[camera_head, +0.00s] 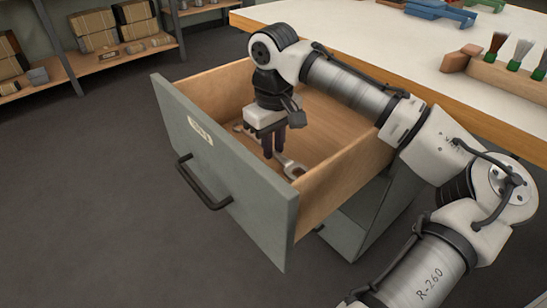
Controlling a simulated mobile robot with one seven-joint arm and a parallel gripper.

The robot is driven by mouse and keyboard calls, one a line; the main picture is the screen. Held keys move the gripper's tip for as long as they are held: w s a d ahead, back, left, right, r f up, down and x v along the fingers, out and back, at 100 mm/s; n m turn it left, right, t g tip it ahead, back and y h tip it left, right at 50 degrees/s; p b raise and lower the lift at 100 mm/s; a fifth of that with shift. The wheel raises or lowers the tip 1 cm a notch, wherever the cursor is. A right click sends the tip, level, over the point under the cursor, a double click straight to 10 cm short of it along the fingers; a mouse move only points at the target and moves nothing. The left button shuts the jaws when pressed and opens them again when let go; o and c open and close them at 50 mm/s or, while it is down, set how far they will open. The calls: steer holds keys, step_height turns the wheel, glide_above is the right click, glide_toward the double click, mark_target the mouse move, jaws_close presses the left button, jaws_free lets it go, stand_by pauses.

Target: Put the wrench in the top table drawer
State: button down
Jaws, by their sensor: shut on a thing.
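The top table drawer (240,200) is pulled wide open, with a grey front, a dark bar handle and wooden sides. The silver wrench (291,167) is inside the drawer's outline, close behind its front panel. One open-jawed end shows right of my fingers and part of the other end shows to their left. My gripper (273,153) points down into the drawer, its dark fingers shut on the wrench's middle. The fingers hide that middle part. I cannot tell whether the wrench touches the drawer floor.
The white tabletop (400,45) with a wooden edge is behind the drawer. A wooden brush holder (500,78) and blue and green tools lie on it. Shelves with bundles (95,30) stand at the back left. The grey floor (90,190) left of the drawer is clear.

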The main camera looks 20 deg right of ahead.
step_height(320, 180, down, 3)
steer(key=shift+f+b, duration=0.1)
steer(key=shift+b, duration=0.3)
steer(key=c, duration=1.3)
jaws_free()
step_height(320, 180, up, 12)
steer(key=p, duration=0.4)
